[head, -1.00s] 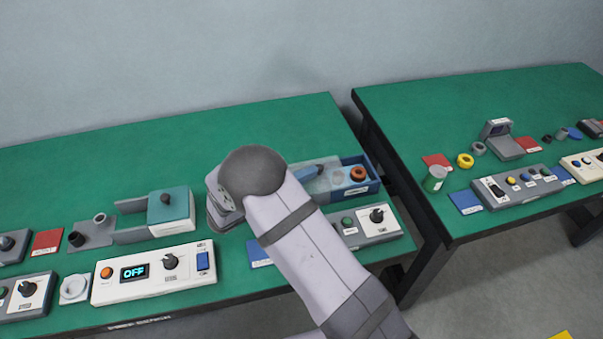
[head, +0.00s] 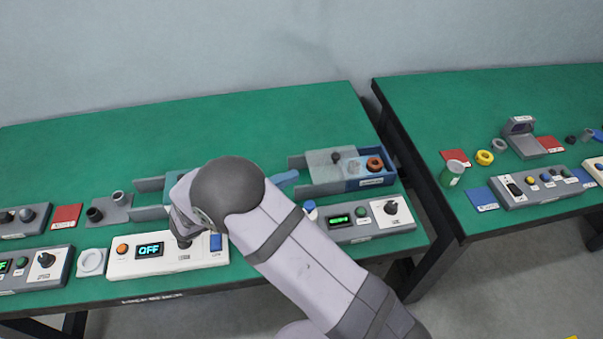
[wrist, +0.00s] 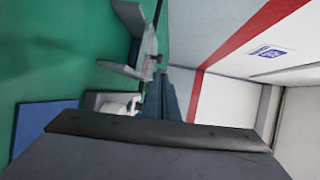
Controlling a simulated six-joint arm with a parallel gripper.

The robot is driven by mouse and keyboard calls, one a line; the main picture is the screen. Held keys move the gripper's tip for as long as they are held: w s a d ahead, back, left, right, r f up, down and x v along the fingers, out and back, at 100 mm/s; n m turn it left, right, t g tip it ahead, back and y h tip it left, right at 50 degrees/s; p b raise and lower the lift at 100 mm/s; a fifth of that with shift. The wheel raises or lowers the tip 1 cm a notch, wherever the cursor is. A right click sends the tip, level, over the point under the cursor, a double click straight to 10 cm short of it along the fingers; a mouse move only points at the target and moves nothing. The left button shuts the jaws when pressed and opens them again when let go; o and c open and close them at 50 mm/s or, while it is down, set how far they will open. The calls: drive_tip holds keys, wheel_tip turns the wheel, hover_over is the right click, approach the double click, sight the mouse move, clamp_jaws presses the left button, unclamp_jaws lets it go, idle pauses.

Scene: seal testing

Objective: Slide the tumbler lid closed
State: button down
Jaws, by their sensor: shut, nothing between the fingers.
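A blue open box (head: 380,182) at the back right of the near table holds a brown ring (head: 375,164) and a paler round piece. Its grey sliding lid (head: 322,166), with a dark knob, sits to the left over grey rails, leaving the box open at the right. A teal-lidded box, mostly hidden behind my arm, stands further left. I cannot tell which box is called the tumbler. My gripper (head: 180,222) is shut and empty, low over the white control panel (head: 120,267), close to its black knob (head: 184,242); whether they touch is unclear.
A grey panel (head: 350,222) with a green display stands at the right. The back of the table is clear.

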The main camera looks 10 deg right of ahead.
sight(333, 158)
drive_tip(key=m+b, duration=0.1)
drive_tip(key=m, duration=0.5)
drive_tip(key=a+m+b, duration=0.1)
drive_tip(key=m, duration=0.5)
drive_tip(key=s+m+b, duration=0.1)
drive_tip(key=m, duration=0.5)
drive_tip(key=shift+a+r+b, duration=0.15)
drive_tip(key=shift+a+b, duration=0.25)
drive_tip(key=shift+w+d, duration=0.1)
drive_tip(key=p+x, duration=0.3)
drive_tip(key=x, duration=1)
drive_tip(key=shift+w+d, duration=0.2)
drive_tip(key=shift+d, duration=0.15)
